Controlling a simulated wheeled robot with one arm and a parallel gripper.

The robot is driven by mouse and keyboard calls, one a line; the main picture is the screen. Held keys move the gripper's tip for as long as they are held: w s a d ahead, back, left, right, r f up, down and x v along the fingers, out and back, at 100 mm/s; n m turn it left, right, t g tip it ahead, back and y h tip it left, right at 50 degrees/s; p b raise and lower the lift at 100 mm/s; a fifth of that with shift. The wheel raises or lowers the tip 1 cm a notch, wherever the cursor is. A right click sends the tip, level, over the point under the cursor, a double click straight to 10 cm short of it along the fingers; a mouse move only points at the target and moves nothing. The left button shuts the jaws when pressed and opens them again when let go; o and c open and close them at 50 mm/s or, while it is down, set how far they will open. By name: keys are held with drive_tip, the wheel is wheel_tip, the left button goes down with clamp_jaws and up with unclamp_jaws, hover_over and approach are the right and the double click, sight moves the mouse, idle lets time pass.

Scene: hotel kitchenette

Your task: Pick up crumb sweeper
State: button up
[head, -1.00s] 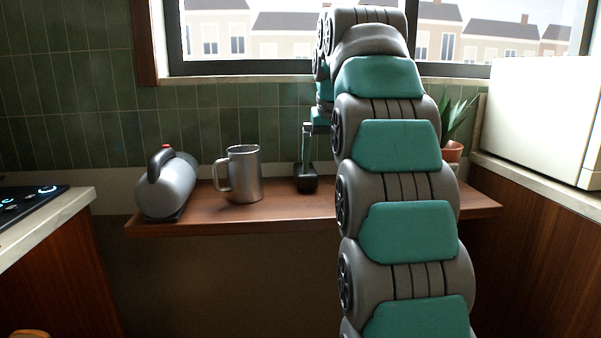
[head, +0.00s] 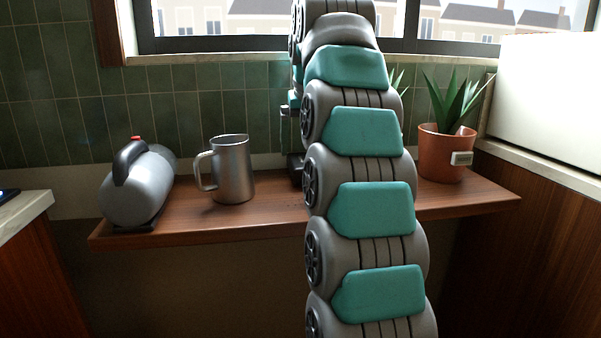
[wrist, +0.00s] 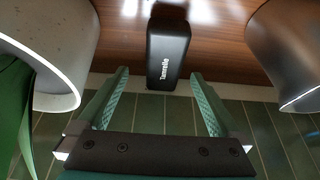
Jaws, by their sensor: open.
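The crumb sweeper appears to be the small black block with white lettering (wrist: 168,52), lying on the wooden shelf in the wrist view. In the head view only its left part (head: 295,169) shows, because my arm hides the rest. My gripper (wrist: 160,75) is open and empty. Its two green fingers point toward the block, which lies ahead of the gap between them, and no contact is visible. In the head view my gripper is mostly behind my arm, above the shelf.
A metal mug (head: 232,170) stands left of the block; it also shows at the wrist view's right (wrist: 290,50). A potted plant (head: 446,150) stands to the right. A grey cylinder with a black handle (head: 140,190) lies at the shelf's left end. Tiled wall (head: 60,110) is behind.

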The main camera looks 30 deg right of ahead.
sight(301, 160)
drive_tip(key=shift+a+b+x, duration=0.15)
drive_tip(key=shift+b+x, duration=0.4)
drive_tip(key=shift+x, duration=0.35)
drive_tip(key=shift+a+b+x, duration=0.2)
drive_tip(key=shift+b+x, duration=0.3)
drive_tip(key=shift+x, duration=1.4)
drive_tip(key=shift+f, duration=0.15)
drive_tip(key=shift+c, duration=0.2)
clamp_jaws()
